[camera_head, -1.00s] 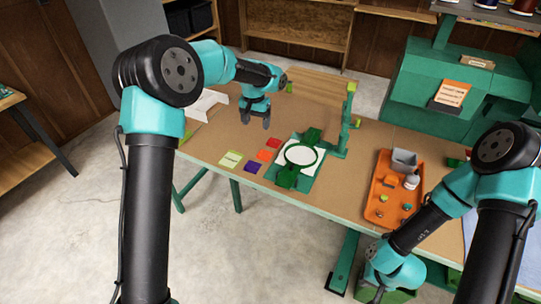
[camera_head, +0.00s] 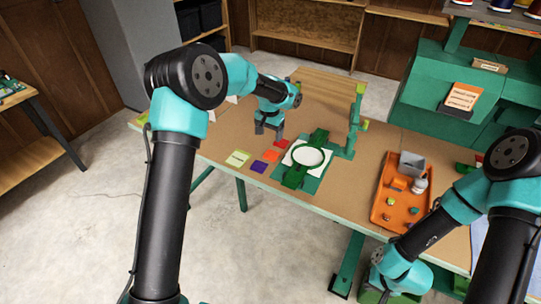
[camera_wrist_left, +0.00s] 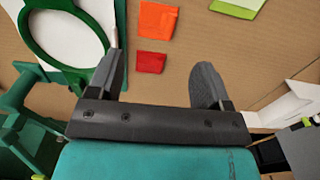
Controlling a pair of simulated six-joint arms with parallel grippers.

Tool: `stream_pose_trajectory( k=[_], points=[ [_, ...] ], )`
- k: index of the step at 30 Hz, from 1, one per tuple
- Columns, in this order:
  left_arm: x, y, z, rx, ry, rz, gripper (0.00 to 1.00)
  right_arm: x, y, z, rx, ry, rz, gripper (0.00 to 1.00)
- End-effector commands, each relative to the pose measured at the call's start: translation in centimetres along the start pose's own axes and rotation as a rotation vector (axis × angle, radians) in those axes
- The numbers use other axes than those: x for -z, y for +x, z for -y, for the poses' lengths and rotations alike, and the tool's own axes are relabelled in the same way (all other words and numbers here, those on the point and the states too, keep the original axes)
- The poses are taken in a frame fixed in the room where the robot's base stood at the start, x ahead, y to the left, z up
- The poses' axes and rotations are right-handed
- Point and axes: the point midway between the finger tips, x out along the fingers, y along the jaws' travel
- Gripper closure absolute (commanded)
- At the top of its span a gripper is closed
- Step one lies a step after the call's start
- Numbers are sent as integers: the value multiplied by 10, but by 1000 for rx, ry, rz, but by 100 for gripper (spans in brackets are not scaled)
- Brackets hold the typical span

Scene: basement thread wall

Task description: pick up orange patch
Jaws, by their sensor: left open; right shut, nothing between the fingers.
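The orange patch (camera_head: 271,156) lies flat on the table between a red patch (camera_head: 281,144) and a purple patch (camera_head: 259,167). My left gripper (camera_head: 269,132) is open and empty above the table, just behind the patch row. In the left wrist view the orange patch (camera_wrist_left: 158,19) is at the top centre, beyond the fingertips. The red patch (camera_wrist_left: 151,62) shows between the open fingers of my left gripper (camera_wrist_left: 158,68). My right gripper (camera_head: 380,294) is low at the bottom edge, shut and empty, partly hidden by its arm.
A yellow-green patch (camera_head: 238,158) lies left of the row. A green hoop frame (camera_head: 297,174) with white fabric stands close on the right. An orange tray (camera_head: 380,207) with small items is farther right. A green post (camera_head: 356,120) rises behind the hoop.

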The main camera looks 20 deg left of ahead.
Motion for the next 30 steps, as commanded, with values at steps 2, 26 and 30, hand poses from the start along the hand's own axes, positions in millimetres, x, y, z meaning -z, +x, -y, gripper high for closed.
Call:
stream_pose_trajectory(
  k=[2,26,30],
  points=[
    [-1,16,0,0,0,5,28,0,0,0,0,0,0,100],
    [0,63,-2,-1,0,3,28,0,0,0,0,0,0,100],
    [0,83,-4,-1,0,4,28,0,0,0,0,0,0,100]
  ],
)
